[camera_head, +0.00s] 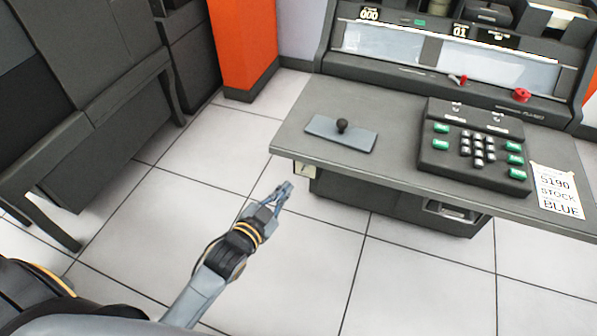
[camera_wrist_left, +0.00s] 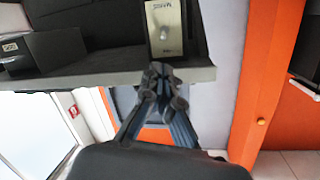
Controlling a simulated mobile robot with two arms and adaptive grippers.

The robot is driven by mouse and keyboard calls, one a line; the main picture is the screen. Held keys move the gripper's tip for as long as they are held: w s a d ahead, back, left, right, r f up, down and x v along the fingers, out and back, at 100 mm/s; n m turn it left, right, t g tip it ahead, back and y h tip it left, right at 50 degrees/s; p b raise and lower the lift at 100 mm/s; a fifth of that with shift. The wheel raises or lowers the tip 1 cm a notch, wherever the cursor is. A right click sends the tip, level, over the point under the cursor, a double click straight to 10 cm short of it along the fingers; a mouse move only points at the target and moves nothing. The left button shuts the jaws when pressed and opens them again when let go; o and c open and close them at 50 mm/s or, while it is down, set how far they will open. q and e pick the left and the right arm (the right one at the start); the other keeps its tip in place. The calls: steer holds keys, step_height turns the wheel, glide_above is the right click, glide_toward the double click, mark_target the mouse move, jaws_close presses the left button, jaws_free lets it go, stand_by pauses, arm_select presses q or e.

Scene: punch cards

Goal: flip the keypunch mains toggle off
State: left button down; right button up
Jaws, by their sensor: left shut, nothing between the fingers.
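The mains toggle is on a small pale plate (camera_head: 304,170) under the front left edge of the keypunch desk (camera_head: 400,112). In the left wrist view the plate (camera_wrist_left: 166,46) shows near the top, with upside-down lettering that looks like "MAINS" and a small metal toggle (camera_wrist_left: 163,33). Which way the toggle is set I cannot tell. My left gripper (camera_head: 286,188) is shut and empty, just left of and below the plate in the head view. In the left wrist view its fingertips (camera_wrist_left: 161,70) are just below the plate in the picture, seemingly apart from it. My right gripper is out of view.
The desk carries a blue-grey pad with a black knob (camera_head: 342,126), a keyboard unit (camera_head: 474,147) and a paper note (camera_head: 556,190). Dark cabinets (camera_head: 85,70) stand at left and an orange column (camera_head: 243,40) behind. Tiled floor left of the desk is clear.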

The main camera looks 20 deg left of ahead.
mark_target(302, 170)
arm_select(q)
steer(key=b+x, duration=0.1)
steer(key=x, duration=0.8)
steer(key=shift+w+d+f, duration=0.15)
steer(key=shift+w+f, duration=0.05)
steer(key=shift+w, duration=0.2)
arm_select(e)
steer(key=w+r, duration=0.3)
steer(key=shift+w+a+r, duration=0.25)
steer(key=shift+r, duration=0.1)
arm_select(q)
steer(key=shift+b, duration=0.3)
steer(key=shift+s+f, duration=0.1)
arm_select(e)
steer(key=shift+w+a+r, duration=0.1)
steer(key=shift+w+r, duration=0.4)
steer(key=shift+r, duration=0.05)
